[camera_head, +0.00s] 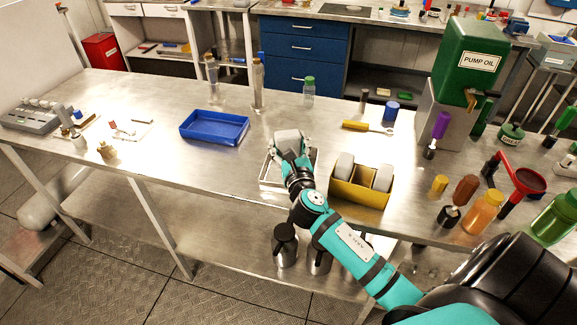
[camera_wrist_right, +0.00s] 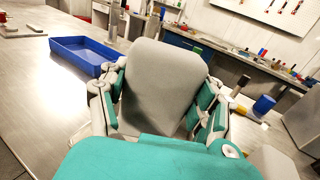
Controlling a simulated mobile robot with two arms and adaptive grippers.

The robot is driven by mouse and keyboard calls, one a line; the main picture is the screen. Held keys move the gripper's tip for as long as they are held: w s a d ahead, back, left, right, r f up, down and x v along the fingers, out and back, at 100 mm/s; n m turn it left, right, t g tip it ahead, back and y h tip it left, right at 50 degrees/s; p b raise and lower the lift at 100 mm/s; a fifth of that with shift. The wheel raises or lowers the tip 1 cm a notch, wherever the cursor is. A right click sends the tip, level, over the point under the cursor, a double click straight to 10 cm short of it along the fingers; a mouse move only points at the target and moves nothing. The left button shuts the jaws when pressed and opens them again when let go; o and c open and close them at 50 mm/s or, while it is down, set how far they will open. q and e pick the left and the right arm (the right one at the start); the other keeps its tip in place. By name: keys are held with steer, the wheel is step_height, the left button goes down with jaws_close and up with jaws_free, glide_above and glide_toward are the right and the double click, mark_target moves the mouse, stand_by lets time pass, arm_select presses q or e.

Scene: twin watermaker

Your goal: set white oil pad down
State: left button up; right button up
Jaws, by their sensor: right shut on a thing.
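My right gripper (camera_head: 290,152) is shut on a white oil pad (camera_head: 288,138). In the right wrist view the pad (camera_wrist_right: 162,82) stands upright between the two fingers (camera_wrist_right: 160,108). In the head view the pad is over or in a shallow white tray (camera_head: 268,182) on the metal table; I cannot tell whether it touches the tray. The arm hides part of the tray. Two more whitish pads (camera_head: 383,179) stand in a yellow bin (camera_head: 358,195) to the right of the gripper. My left gripper is not in view.
A blue tray (camera_head: 215,128) lies left of the gripper. Clear bottles (camera_head: 258,82) stand behind. A yellow-handled tool (camera_head: 367,127) and a green pump oil container (camera_head: 466,62) are to the right. The tabletop between the blue tray and the left-hand items is clear.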

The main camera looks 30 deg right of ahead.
step_height(320, 180, down, 2)
steer(key=shift+f, duration=0.25)
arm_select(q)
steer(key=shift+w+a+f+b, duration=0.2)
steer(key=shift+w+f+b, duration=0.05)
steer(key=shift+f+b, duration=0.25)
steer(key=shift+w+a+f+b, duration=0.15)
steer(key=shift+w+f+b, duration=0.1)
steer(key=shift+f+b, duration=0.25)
arm_select(e)
steer(key=shift+f, duration=1.9)
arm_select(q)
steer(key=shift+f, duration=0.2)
arm_select(e)
steer(key=shift+f, duration=0.1)
steer(key=o, duration=1.1)
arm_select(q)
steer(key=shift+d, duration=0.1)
